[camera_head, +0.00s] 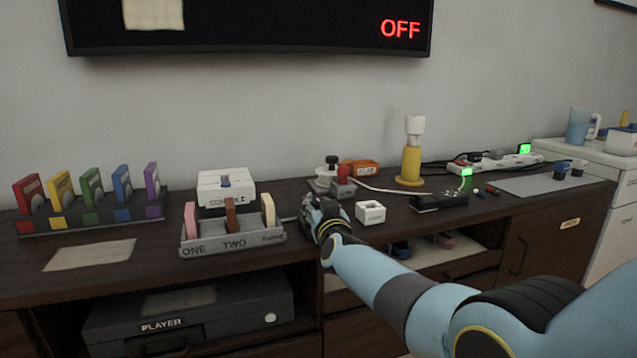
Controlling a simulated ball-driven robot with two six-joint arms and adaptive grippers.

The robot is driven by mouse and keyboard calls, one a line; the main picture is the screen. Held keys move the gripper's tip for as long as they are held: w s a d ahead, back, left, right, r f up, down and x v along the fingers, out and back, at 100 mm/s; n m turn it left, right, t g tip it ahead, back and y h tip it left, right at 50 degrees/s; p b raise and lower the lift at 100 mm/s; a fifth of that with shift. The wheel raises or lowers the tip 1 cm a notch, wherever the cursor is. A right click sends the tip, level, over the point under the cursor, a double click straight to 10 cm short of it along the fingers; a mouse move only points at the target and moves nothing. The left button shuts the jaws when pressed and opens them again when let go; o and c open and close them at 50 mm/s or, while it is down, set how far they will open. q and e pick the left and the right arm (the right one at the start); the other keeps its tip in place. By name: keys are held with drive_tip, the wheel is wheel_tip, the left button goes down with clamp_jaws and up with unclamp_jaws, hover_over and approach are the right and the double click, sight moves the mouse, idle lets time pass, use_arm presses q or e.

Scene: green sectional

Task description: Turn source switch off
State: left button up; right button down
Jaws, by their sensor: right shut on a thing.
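My right gripper (316,212) reaches in from the lower right to the middle of the dark cabinet top. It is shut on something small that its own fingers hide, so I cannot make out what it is. I cannot tell for sure which thing is the source switch. A small white square box (370,212) sits just right of the gripper. A black unit (438,202) lies further right. A wall screen (250,28) shows red OFF lettering (400,29). My left gripper is not in view.
Left of the gripper stand a grey tray labelled ONE, TWO (233,244), a white console (226,190) and a rack of coloured cases (92,218). Behind are a red-knobbed device (343,186), a yellow stand (410,166) and a power strip (495,163). A player (188,313) sits below.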

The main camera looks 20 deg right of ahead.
drive_tip(key=shift+s+d+f+m+h+p, duration=0.15)
drive_tip(key=shift+m+h+p, duration=0.4)
drive_tip(key=shift+h, duration=0.35)
drive_tip(key=shift+s+f+m+g+h, duration=0.1)
drive_tip(key=shift+f+m+g+h, duration=0.15)
drive_tip(key=shift+g+h, duration=0.05)
drive_tip(key=c, duration=1.5)
unclamp_jaws()
drive_tip(key=o, duration=0.5)
drive_tip(key=shift+s+r, duration=0.15)
drive_tip(key=shift+r, duration=0.1)
drive_tip(key=shift+o, duration=0.6)
drive_tip(key=shift+v, duration=3.65)
